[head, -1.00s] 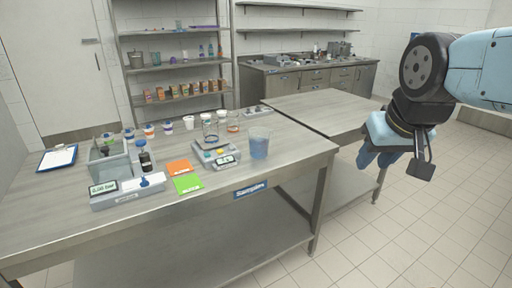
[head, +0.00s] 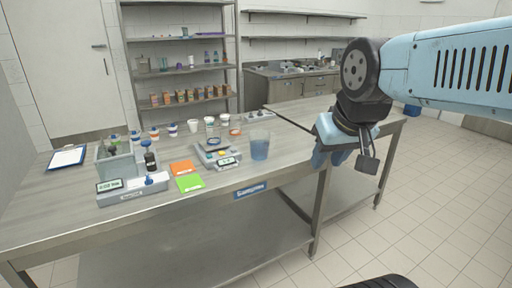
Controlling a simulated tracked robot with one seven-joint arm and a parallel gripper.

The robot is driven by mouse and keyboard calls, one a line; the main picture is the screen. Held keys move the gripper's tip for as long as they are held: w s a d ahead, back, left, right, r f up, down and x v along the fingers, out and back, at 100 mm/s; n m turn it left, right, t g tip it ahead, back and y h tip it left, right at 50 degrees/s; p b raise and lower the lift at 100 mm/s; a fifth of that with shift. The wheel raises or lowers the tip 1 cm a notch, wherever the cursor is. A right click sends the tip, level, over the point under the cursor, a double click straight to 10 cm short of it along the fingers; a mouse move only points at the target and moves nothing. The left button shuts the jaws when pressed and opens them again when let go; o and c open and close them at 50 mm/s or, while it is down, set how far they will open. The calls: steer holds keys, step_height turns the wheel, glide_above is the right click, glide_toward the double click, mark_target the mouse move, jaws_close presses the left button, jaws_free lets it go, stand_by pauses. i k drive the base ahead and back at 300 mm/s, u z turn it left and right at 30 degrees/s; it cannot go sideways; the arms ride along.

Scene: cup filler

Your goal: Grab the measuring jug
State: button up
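A clear, wide-mouthed measuring jug (head: 259,149) with bluish contents stands upright on the steel table near its front right edge. It is just right of a small scale.
The scale (head: 217,154) sits close to the jug's left. An orange card (head: 183,168) and a green card (head: 190,183) lie farther left, beside a grey device (head: 133,190). White cups (head: 193,126) stand behind. A second steel table (head: 295,112) adjoins at the right.

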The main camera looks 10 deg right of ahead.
mark_target(259, 140)
steer(key=u, duration=0.05)
steer(key=i, duration=1)
steer(key=z, duration=0.05)
